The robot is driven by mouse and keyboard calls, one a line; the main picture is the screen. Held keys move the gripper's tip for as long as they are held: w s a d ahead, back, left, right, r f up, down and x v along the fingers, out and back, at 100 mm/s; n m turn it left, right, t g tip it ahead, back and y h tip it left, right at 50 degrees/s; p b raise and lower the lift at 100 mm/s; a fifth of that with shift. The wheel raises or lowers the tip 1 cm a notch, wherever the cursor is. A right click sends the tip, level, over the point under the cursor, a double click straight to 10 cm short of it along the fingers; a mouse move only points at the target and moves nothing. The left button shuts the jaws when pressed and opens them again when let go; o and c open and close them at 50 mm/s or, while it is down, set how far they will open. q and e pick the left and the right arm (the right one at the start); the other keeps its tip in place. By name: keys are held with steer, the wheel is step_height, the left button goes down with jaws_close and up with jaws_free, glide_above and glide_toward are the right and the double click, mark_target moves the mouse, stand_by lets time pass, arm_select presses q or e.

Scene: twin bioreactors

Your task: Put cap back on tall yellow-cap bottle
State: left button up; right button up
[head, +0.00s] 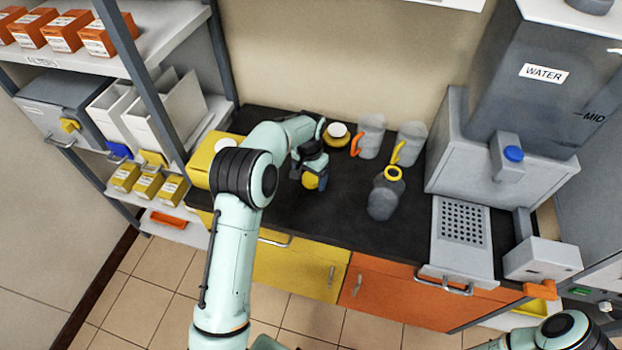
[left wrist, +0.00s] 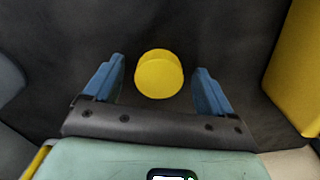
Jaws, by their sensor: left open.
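A round yellow cap (left wrist: 158,74) sits between the blue fingers of my left gripper (left wrist: 158,92) in the left wrist view, with a gap on each side. The gripper is open and points down over the dark counter. In the head view the left gripper (head: 308,178) and the yellow cap (head: 311,182) show left of the bottle. The grey bottle (head: 382,201) stands on the counter with a yellow ring at its neck and no cap visible on it. My right gripper is out of view.
Two clear jugs, one with an orange handle (head: 370,138) and one with a yellow handle (head: 411,142), stand behind the bottle. A white-topped yellow item (head: 337,132) is at the back. A yellow box (head: 203,160) is left; the water dispenser (head: 515,165) is right.

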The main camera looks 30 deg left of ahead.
mark_target(310, 178)
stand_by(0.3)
arm_select(q)
steer(key=c, duration=1.2)
steer(key=shift+r, duration=0.1)
step_height(310, 178, up, 20)
steer(key=shift+f+p, duration=0.1)
steer(key=shift+p, duration=1.15)
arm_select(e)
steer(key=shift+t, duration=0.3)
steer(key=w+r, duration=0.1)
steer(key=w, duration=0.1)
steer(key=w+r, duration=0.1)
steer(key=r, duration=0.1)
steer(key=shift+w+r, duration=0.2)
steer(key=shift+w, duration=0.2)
